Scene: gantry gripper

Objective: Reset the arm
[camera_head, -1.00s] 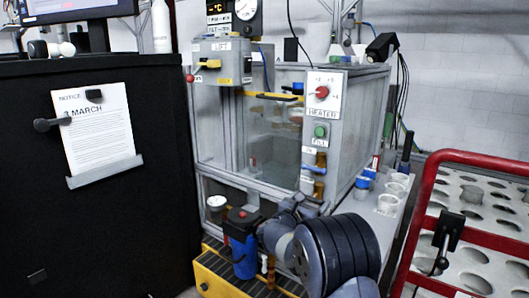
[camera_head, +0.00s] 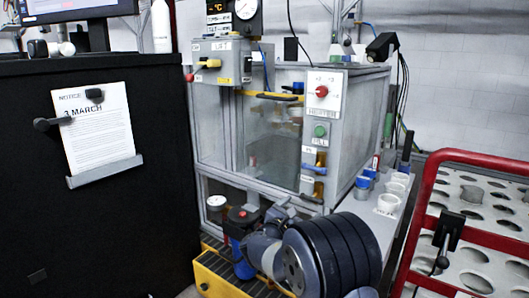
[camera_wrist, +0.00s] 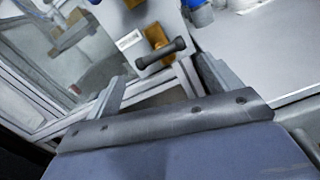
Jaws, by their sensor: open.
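My gripper (camera_wrist: 160,84) is open and empty in the wrist view, its two grey fingers spread apart. A dark bar-shaped handle (camera_wrist: 160,54) on a brass fitting (camera_wrist: 157,40) shows beyond the gap between the fingers; I cannot tell how far off it is. In the head view my arm is folded low in front of the glass-sided heater cabinet (camera_head: 345,140), and its dark joint fills the lower middle. The fingers are hard to make out there against the cabinet's lower front.
White cups (camera_head: 389,203) stand on the ledge at right. A red-railed rack (camera_head: 480,158) is at far right, a black cabinet (camera_head: 100,210) at left.

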